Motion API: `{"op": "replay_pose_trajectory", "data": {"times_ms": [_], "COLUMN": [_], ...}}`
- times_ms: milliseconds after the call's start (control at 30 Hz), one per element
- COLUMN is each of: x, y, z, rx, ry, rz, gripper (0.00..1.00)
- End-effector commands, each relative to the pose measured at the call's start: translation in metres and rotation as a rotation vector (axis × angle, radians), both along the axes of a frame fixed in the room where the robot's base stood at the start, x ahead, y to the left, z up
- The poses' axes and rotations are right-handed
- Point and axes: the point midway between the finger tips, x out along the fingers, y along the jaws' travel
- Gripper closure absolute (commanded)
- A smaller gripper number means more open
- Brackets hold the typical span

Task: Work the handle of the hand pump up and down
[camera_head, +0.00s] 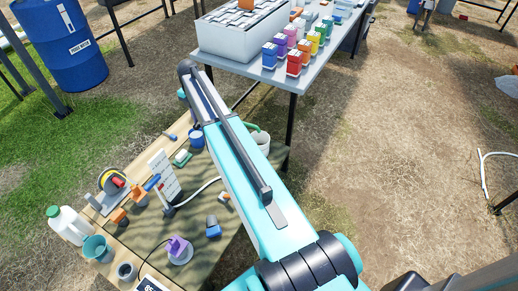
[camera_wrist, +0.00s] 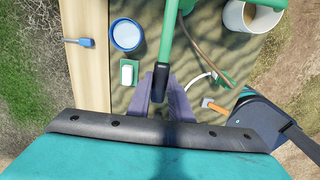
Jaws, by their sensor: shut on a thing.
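The hand pump's green handle (camera_wrist: 169,32) runs down the middle of the wrist view and ends in a black grip (camera_wrist: 160,80). My gripper (camera_wrist: 161,88) has its two purple-grey fingers on either side of this black grip and is shut on it. In the head view my arm hides the gripper and most of the pump. Only a bit of green pump spout (camera_head: 253,127) shows there, beside the white bucket (camera_head: 265,142). In the wrist view the bucket (camera_wrist: 230,18) stands to the right of the handle, with brownish contents.
A blue-rimmed cup (camera_wrist: 126,36) and a green dish with a white block (camera_wrist: 127,74) lie left of the handle. The wooden table (camera_head: 140,235) bears several tools and bottles. Bare ground lies to the right.

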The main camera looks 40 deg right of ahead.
Motion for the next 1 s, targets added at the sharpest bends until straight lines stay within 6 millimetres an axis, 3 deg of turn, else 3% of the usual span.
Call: {"op": "replay_pose_trajectory", "data": {"times_ms": [367,1000], "x": [0.001,0.012], "y": [-0.002,-0.028], "z": [0.013,0.053], "rx": [0.069,0.349], "ry": [0.036,0.150], "rz": [0.000,-0.003], "gripper": [0.97,0.97]}}
